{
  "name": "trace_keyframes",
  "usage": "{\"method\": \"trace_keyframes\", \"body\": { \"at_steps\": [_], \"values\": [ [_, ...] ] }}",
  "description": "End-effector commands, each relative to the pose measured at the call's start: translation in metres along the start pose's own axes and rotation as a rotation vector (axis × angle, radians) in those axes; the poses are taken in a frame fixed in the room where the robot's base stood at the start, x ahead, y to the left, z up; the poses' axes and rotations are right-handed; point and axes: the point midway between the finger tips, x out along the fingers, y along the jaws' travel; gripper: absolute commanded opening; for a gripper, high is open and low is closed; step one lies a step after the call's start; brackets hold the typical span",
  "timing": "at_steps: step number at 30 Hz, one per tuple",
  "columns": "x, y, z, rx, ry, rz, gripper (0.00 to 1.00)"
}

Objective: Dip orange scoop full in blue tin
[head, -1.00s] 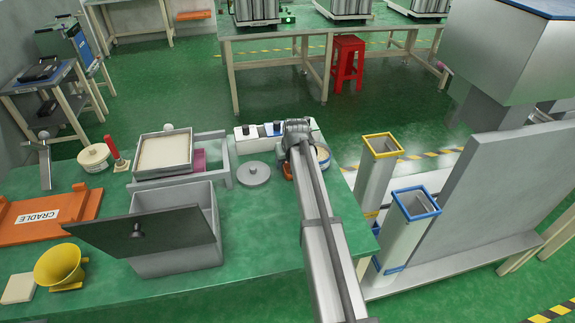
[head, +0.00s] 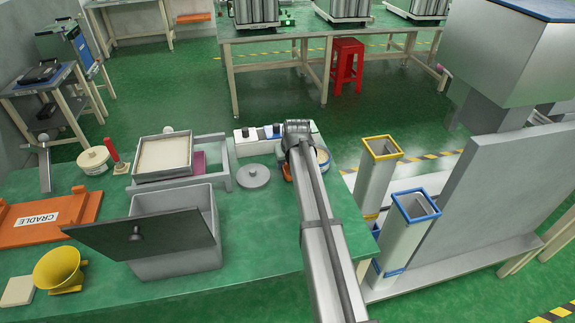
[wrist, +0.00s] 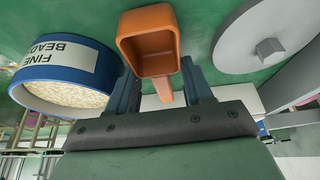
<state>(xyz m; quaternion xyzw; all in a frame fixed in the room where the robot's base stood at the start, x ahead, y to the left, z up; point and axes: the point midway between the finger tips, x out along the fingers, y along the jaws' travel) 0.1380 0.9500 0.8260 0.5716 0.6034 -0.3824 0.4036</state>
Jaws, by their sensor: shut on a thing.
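The orange scoop (wrist: 148,45) is held by its handle between the two fingers of my gripper (wrist: 162,88) in the wrist view. Its bowl shows an open, empty-looking inside. In the head view only a sliver of the scoop (head: 287,171) shows beside my arm, which hides the gripper. The blue tin (wrist: 103,68), labelled FINE BEADS, is to the left of the scoop in the wrist view, with pale beads inside. The scoop is beside the tin and apart from it. In the head view the tin (head: 324,160) is partly hidden behind my arm.
A grey round lid (head: 253,175) lies left of my arm. A white block with dark knobs (head: 257,138) stands behind it. A grey bin with a raised lid (head: 172,243) is nearer. Yellow-rimmed (head: 380,150) and blue-rimmed (head: 416,206) columns stand to the right, off the table.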

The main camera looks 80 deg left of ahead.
Motion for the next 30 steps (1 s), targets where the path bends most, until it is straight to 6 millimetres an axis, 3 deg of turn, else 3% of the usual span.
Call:
{"method": "trace_keyframes", "body": {
  "at_steps": [12,18,23,30],
  "values": [
    [-0.064,0.0,-0.027,0.0,0.003,0.001,0.22],
    [-0.082,0.003,-0.032,0.003,0.019,0.002,0.21],
    [-0.087,0.037,-0.027,0.036,0.064,0.016,0.21],
    [-0.088,0.101,-0.017,0.097,0.122,0.047,0.21]
  ]
}}
